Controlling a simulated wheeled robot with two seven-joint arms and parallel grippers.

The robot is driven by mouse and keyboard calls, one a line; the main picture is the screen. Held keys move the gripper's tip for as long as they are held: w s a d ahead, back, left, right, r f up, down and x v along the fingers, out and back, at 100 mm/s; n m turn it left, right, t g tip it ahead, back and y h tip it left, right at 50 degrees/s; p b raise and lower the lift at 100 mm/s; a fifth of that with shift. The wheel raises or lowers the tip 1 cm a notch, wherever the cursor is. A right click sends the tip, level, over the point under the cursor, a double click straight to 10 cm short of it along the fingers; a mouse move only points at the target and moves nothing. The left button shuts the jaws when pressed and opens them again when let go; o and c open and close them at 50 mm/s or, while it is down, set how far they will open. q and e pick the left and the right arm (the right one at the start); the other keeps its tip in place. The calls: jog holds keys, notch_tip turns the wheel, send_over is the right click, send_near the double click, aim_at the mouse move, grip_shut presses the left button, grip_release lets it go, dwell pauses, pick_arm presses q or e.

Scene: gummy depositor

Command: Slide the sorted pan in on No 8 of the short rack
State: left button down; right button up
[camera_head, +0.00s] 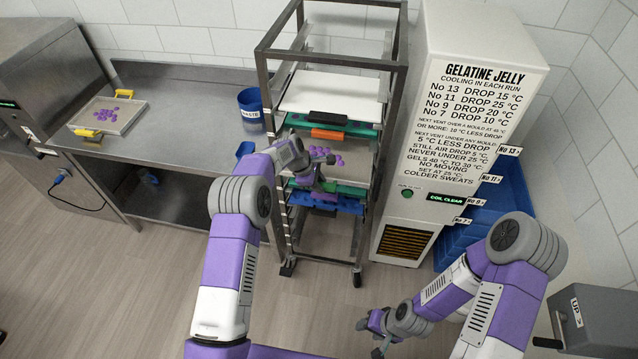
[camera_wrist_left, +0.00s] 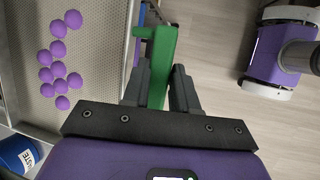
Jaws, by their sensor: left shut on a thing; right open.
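A metal pan with purple gummies and a green handle is in the short rack (camera_head: 396,90), about halfway up in the head view. The pan's mesh floor (camera_wrist_left: 100,75) and the purple gummies (camera_wrist_left: 60,60) show at the left of the left wrist view. My left gripper (camera_head: 318,185) is at the front of the rack, and its fingers are shut on the green handle (camera_wrist_left: 160,50). My arm hides part of the pan and the rack's left side in the head view. My right gripper (camera_head: 375,325) is open and empty, low over the floor. The rack's shelf numbers are not readable.
Blue trays (camera_head: 345,205) sit below the pan; a tray with an orange handle (camera_head: 328,133) is above. The white cooling cabinet (camera_head: 460,120) stands close on the right. Another gummy pan with yellow handles (camera_head: 108,115) and a blue waste bin (camera_head: 249,101) are on the counter.

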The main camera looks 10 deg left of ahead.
pick_arm(q)
jog(key=shift+r, duration=0.1)
jog(key=c, duration=0.9)
grip_release()
jog(key=shift+c, duration=0.2)
jog(key=shift+o, duration=0.7)
jog(key=b+v, duration=0.1)
jog(key=v, duration=0.6)
jog(key=shift+r, duration=0.25)
jog(key=shift+a, duration=0.1)
